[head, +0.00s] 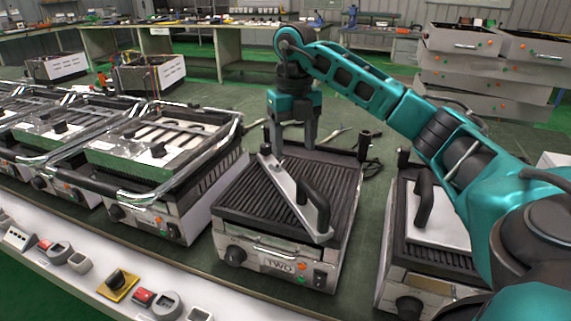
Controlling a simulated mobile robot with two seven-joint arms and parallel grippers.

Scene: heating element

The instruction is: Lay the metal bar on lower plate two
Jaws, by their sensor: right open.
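The metal bar (284,186), a long flat silver piece with a black handle (314,197), lies diagonally across the ribbed dark lower plate two (243,195). Its far end points to the back left and its near end reaches the plate's front right. The unit's front is marked TWO. My right gripper (293,146) points down near the plate's back edge, close to the bar's far end. Its two fingers are apart with nothing seen between them. I cannot tell whether a finger touches the bar. My left gripper is out of view.
A similar unit (432,215) with a silver piece on its plate stands to the right, partly behind my right arm. Several grill units with raised metal frames (155,145) stand at the left. Tools (335,134) lie behind unit two. Green tabletop shows between the units.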

